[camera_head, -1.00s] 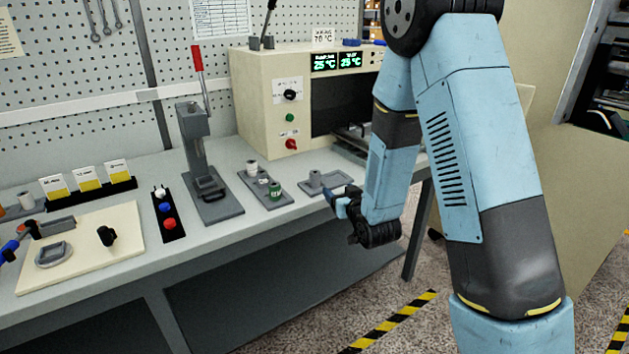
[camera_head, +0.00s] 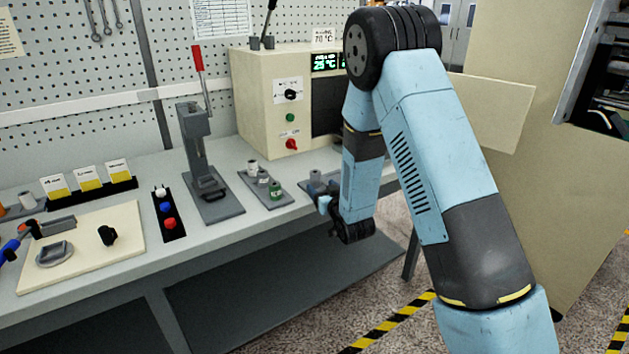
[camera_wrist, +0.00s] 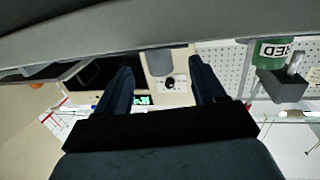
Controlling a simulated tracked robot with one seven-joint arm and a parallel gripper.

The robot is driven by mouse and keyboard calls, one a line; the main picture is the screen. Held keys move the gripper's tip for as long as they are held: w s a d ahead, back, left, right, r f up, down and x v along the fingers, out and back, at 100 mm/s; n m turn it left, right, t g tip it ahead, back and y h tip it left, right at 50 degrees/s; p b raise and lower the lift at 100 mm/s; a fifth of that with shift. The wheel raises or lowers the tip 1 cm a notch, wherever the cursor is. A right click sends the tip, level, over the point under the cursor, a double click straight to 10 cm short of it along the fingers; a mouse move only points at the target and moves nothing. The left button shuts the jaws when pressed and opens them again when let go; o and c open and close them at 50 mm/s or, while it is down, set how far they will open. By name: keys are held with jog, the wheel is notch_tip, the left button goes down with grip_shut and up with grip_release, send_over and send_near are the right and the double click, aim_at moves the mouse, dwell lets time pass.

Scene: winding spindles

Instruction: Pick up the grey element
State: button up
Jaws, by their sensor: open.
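A small grey cylindrical element (camera_head: 316,178) stands on a grey plate at the right end of the bench, partly hidden by my arm in the head view. In the wrist view, which looks upside down, a grey cylinder (camera_wrist: 158,62) shows between the two dark fingers, seemingly beyond them. My gripper (camera_head: 322,203) is open and empty at the bench's front edge, close to that plate. Its fingers also show in the wrist view (camera_wrist: 162,88). I cannot tell the exact gap to the cylinder.
A grey tray (camera_head: 283,202) left of my gripper holds a light grey, a grey and a green-banded piece (camera_head: 275,189). A lever press (camera_head: 198,150) stands farther left. A cream oven box (camera_head: 268,105) is behind. A button panel (camera_head: 168,213) sits left of the press.

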aim_at(317, 180)
jog(key=shift+r+x, duration=0.1)
jog(key=shift+x, duration=1.25)
jog(key=shift+r+x, duration=0.15)
jog(key=shift+x, duration=1.2)
jog(key=shift+d, duration=0.1)
jog(key=c, duration=1.1)
